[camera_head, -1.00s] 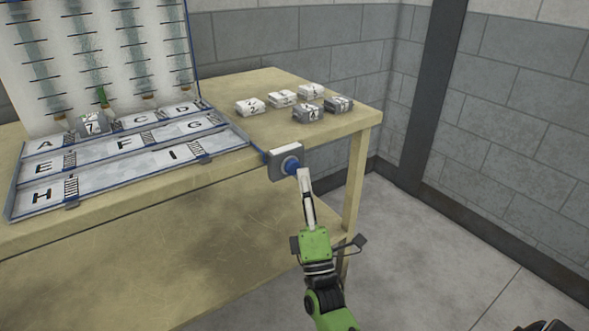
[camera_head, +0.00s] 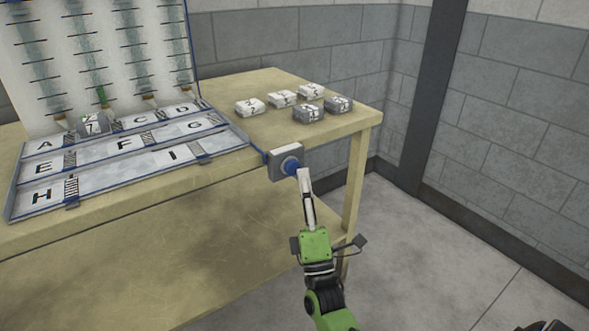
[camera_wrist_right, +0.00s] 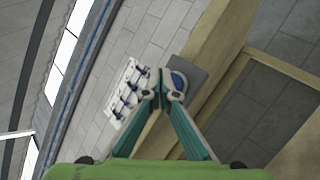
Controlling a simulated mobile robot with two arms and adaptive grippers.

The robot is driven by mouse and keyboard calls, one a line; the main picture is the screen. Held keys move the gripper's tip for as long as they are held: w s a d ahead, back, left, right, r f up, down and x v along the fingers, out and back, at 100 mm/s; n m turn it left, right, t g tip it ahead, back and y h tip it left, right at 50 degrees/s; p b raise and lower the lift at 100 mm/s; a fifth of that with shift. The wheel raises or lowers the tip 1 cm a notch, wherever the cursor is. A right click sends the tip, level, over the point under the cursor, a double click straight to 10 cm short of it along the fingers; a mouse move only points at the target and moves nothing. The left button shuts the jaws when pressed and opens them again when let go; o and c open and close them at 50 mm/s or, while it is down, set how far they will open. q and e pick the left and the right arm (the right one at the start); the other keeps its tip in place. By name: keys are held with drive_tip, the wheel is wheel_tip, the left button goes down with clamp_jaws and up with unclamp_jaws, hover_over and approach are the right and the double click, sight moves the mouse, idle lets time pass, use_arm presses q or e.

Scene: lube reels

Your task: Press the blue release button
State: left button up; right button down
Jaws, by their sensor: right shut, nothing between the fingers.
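The blue release button (camera_head: 290,165) is on a grey plate (camera_head: 275,163) fixed to the front edge of the table, near its right end. My right gripper (camera_head: 304,173) is shut and empty. Its fingertips are right at the button's right side in the head view and seem to touch it, though the exact contact is hard to tell. In the right wrist view the closed fingertips (camera_wrist_right: 170,92) overlap the left part of the blue button (camera_wrist_right: 180,82) on its grey plate (camera_wrist_right: 194,80). My left gripper is not in view.
The wooden table (camera_head: 250,150) carries a tilted board (camera_head: 130,165) with lettered rows and a grey block (camera_head: 92,124) marked 7. Several small numbered blocks (camera_head: 308,113) sit at the table's back right.

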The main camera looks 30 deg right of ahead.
drive_tip(key=shift+w, duration=0.1)
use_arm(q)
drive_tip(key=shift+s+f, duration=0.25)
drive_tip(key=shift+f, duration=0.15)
use_arm(e)
drive_tip(key=shift+w+y, duration=0.3)
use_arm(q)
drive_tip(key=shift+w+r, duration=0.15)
use_arm(e)
drive_tip(key=shift+w, duration=0.15)
